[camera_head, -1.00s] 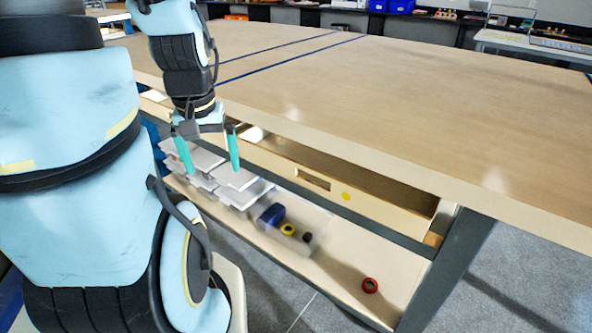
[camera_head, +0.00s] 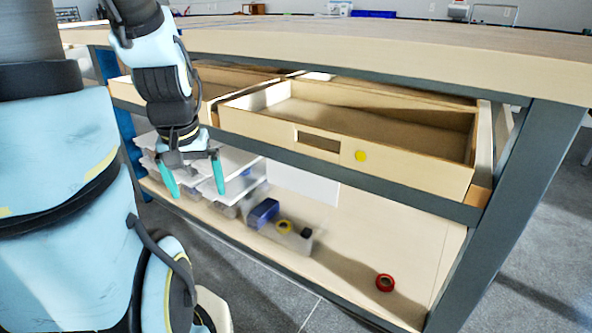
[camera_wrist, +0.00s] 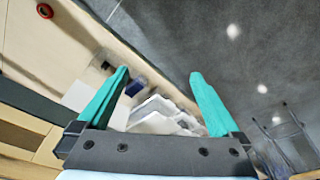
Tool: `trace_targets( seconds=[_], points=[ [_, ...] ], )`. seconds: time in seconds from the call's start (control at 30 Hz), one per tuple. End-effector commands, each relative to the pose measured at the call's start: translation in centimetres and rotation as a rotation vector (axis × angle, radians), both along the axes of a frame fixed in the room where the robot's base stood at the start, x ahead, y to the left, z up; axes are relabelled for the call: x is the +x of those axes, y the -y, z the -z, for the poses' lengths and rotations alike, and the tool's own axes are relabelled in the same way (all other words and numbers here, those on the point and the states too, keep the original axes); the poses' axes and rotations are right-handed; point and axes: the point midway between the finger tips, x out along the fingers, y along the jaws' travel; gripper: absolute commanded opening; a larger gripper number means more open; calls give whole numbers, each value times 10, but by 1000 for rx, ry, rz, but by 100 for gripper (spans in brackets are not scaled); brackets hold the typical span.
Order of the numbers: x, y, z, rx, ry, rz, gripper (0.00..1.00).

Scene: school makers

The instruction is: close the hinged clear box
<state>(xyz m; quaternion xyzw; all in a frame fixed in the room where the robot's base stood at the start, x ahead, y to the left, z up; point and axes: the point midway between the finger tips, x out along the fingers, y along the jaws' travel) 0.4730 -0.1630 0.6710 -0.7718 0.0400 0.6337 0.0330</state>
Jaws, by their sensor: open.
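A clear box (camera_head: 268,229) stands on the lower shelf under the table. It holds a blue item (camera_head: 263,213), a yellow ring (camera_head: 284,227) and a small black item (camera_head: 306,233). A pale flat panel (camera_head: 303,184) rises behind it and looks like its raised lid; the hinge is too small to make out. My gripper (camera_head: 195,182) is open and empty, left of the box in the head view, in front of stacked lidded boxes. In the wrist view my gripper (camera_wrist: 160,75) points toward the shelf; the blue item (camera_wrist: 133,88) shows near the left finger.
Stacked boxes with white lids (camera_head: 236,163) fill the shelf's left part. An open wooden drawer (camera_head: 400,165) juts out above the shelf. A red tape roll (camera_head: 385,282) lies on the shelf (camera_head: 345,290) at right. A grey table leg (camera_head: 510,205) bounds the right side.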

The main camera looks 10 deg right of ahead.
Motion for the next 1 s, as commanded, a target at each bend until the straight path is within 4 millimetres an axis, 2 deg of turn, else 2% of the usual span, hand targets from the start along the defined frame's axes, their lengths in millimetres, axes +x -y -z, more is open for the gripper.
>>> trace_targets(
  seconds=[0.03,0.27,0.37,0.53,0.57,0.67,0.73,0.8,0.9,1.0],
  points=[
    [2,0,33,1,6,2,100],
    [18,2,103,5,51,19,100],
    [32,4,133,6,86,35,100],
    [71,12,183,10,188,85,100],
    [82,15,191,8,215,99,100],
    [128,32,217,-6,337,167,100],
    [175,55,227,-39,468,240,100],
    [215,83,226,-90,597,312,100],
    [263,126,216,-194,782,409,100],
    [296,168,200,-324,954,484,100]
  ],
)
